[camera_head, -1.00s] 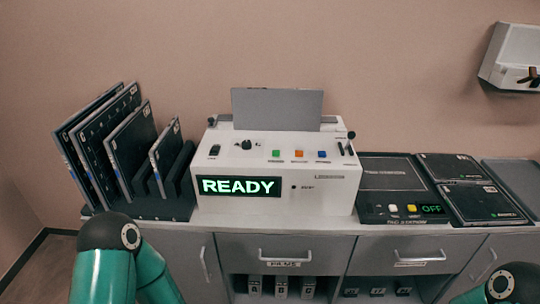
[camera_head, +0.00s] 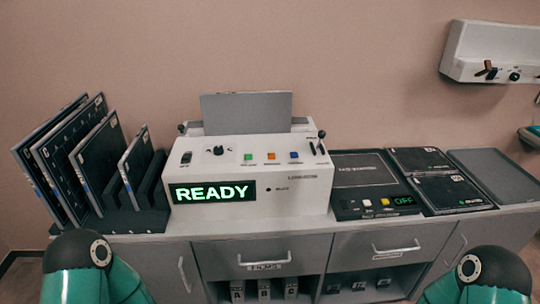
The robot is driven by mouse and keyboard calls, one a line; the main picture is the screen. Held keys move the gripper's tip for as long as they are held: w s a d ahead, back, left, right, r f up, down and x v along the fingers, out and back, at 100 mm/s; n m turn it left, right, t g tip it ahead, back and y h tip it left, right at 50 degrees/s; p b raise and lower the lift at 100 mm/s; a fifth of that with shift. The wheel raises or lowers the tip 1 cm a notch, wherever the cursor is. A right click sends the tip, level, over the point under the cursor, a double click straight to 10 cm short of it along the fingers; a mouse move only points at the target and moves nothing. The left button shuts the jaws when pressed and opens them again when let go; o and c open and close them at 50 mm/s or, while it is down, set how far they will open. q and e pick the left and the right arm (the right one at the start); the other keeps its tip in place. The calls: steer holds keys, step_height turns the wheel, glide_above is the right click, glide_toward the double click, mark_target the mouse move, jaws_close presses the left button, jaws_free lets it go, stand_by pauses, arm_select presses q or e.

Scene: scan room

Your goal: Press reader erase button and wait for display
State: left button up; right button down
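The white reader (camera_head: 252,199) stands on the counter in the middle of the head view. Its display (camera_head: 213,192) reads READY in green letters. On its sloped top are a green button (camera_head: 248,157), an orange button (camera_head: 270,156) and a blue button (camera_head: 294,155), with a black knob and a dark switch to their left. The labels under the buttons are too small to read. A grey plate stands upright at the reader's back. Green arm parts show at the lower left and lower right. Neither gripper is in view.
A rack (camera_head: 150,219) with several dark cassettes stands left of the reader. A dark flat unit (camera_head: 365,172) with an OFF display lies to the right, beside dark panels and a grey tray (camera_head: 500,172). A white wall box (camera_head: 492,52) hangs at upper right. Drawers and shelves are below.

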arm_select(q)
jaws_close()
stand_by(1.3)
